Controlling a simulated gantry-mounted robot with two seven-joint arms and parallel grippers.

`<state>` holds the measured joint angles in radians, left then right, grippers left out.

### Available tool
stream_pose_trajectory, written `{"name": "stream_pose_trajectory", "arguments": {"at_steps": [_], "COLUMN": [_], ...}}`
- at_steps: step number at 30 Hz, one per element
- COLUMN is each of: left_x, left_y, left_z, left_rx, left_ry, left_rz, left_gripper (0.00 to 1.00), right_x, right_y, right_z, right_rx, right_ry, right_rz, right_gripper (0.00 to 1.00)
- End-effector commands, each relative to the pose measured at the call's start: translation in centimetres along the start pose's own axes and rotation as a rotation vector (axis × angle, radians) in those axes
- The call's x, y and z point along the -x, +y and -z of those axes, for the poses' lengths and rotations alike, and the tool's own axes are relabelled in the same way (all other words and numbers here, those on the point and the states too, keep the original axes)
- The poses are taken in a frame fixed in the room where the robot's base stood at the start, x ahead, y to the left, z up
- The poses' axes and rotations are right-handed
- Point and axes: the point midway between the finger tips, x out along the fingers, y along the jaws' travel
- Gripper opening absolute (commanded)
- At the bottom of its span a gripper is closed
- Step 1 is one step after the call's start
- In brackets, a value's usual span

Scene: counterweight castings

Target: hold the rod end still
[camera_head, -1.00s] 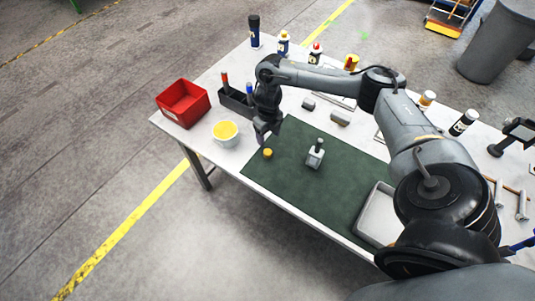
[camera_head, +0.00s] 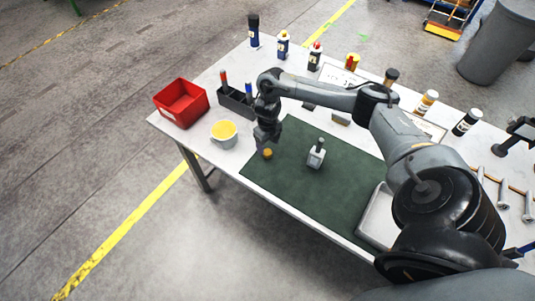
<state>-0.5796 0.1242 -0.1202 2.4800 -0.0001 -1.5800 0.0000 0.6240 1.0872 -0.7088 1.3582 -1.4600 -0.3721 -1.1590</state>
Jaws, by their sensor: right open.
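A small pale metal block (camera_head: 316,158) stands on the dark green mat (camera_head: 300,190), with a short dark rod (camera_head: 320,144) upright on top. Which part is the rod end is not clear. My left gripper is not in view.
A white bowl with yellow contents (camera_head: 224,134) and a red bin (camera_head: 182,103) stand left of the gripper. A dark holder (camera_head: 236,103) with pens is behind. Several bottles line the back edge. A pale tray (camera_head: 377,219) sits at the mat's right. The mat's middle front is clear.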

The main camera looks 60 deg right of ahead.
Motion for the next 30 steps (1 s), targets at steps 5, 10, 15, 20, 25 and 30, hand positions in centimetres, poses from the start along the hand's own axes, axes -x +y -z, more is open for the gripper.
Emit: {"name": "stream_pose_trajectory", "arguments": {"at_steps": [5, 10, 15, 20, 25, 30], "left_x": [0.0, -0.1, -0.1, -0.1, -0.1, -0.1], "left_y": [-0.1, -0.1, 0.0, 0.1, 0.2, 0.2], "left_z": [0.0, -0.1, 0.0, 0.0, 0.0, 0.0], "left_rx": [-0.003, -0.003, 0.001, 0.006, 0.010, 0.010], "left_ry": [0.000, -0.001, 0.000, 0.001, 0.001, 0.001], "left_rz": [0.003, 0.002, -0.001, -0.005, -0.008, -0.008], "left_gripper": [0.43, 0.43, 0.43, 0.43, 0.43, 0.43], "right_x": [-0.3, -2.1, -4.2, -5.1, -5.2, -5.2], "right_y": [0.0, 0.0, 0.0, 0.0, 0.0, 0.0], "right_z": [0.0, 0.1, 0.1, 0.1, 0.1, 0.1], "right_rx": [0.000, -0.002, 0.000, 0.001, 0.001, 0.001], "right_ry": [0.001, 0.003, 0.002, 0.001, 0.000, 0.000], "right_rz": [0.000, 0.000, 0.000, 0.000, 0.001, 0.000], "right_gripper": [0.67, 0.67, 0.67, 0.67, 0.67, 0.67]}}
